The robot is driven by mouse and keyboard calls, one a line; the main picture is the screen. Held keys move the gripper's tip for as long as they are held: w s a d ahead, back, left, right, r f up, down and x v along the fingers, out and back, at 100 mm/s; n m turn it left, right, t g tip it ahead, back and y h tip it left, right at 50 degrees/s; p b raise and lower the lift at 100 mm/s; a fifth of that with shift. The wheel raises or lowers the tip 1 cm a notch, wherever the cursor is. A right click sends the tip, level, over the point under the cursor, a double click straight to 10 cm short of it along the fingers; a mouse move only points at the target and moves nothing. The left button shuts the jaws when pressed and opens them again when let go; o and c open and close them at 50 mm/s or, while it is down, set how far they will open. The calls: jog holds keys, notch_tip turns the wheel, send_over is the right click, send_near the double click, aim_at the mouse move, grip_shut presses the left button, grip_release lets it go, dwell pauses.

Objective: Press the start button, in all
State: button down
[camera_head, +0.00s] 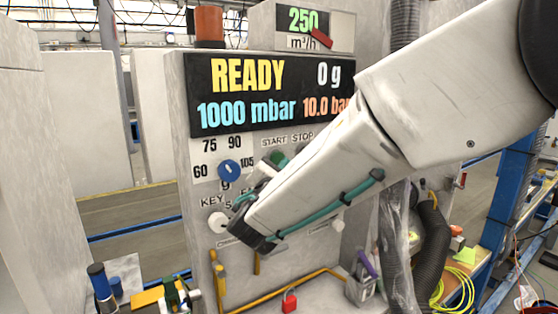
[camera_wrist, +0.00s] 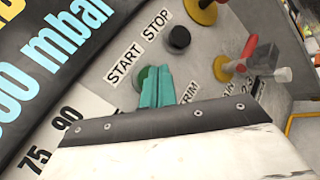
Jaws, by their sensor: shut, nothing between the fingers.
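The green start button (camera_head: 277,157) sits on the grey panel under the START label in the head view. In the wrist view, the green button (camera_wrist: 145,77) is partly covered by my gripper (camera_wrist: 158,75). Its teal fingers are shut together and empty, with their tips over the button's right side. I cannot tell whether they touch it. The display (camera_head: 268,92) reads READY, 0 g and 1000 mbar.
A black stop button (camera_wrist: 179,38) is beside the start button. A blue dial (camera_head: 229,170) and a white key knob (camera_head: 218,222) are on the left of the panel. Red-and-yellow valve handles (camera_wrist: 238,62) stick out on the right. A red padlock (camera_head: 289,301) is below.

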jog(key=shift+w+a, duration=0.1)
jog(key=shift+w, duration=0.05)
jog(key=shift+w+a, duration=0.1)
jog(key=shift+w, duration=0.1)
jog(key=shift+w+a, duration=0.3)
jog(key=shift+w, duration=0.05)
dwell(0.7)
dwell(0.4)
jog(key=shift+s+d, duration=0.5)
jog(key=shift+s, duration=0.25)
jog(key=s+d, duration=0.1)
jog(key=s, duration=0.1)
jog(key=s+d, duration=0.1)
jog(key=s, duration=0.1)
jog(key=shift+d, duration=0.4)
